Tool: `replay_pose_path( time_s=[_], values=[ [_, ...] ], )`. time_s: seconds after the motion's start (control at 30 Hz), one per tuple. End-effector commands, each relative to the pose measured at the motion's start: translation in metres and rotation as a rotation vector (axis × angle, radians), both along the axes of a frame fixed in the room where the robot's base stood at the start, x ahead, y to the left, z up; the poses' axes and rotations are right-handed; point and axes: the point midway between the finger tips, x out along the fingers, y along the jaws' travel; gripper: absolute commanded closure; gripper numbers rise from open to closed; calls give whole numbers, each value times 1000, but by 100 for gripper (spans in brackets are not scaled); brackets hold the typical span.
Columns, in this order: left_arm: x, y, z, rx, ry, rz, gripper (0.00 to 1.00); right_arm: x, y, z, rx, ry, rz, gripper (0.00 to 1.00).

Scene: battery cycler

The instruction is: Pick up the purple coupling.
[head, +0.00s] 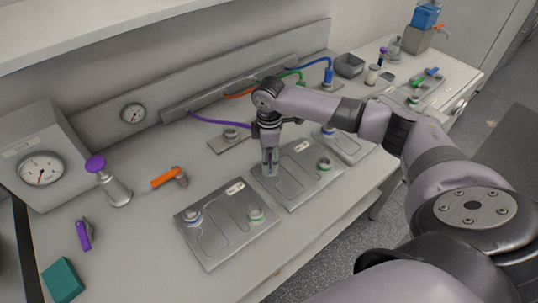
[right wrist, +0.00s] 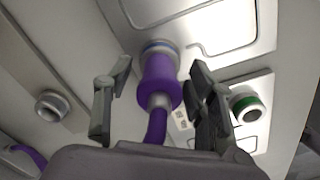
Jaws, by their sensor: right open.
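The purple coupling (right wrist: 160,82) shows in the right wrist view, on the end of a purple hose (right wrist: 157,127). Its far end meets a blue-ringed port (right wrist: 161,46) on a metal plate. My right gripper (right wrist: 161,70) is open, with one finger on each side of the coupling and a visible gap on both sides. In the head view my right gripper (head: 269,163) points down over the middle plate (head: 300,190) and largely hides the coupling. The purple hose (head: 218,121) runs there from the wall manifold. My left gripper is not in view.
A plate with two ports (head: 225,238) lies in front, and a green-ringed port (head: 324,164) is right of my gripper.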

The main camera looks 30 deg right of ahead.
Motion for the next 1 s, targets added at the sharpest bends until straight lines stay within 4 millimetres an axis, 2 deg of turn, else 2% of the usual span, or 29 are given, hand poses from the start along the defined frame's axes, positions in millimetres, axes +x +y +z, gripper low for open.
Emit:
replay_pose_path(
  time_s=[0.17,0.9,1.0],
  values=[
    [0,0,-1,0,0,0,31,0,0,0,0,0,0,50],
    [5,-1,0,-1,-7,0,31,0,0,1,0,0,-1,99],
    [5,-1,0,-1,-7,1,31,0,0,1,0,-1,-1,100]
  ],
)
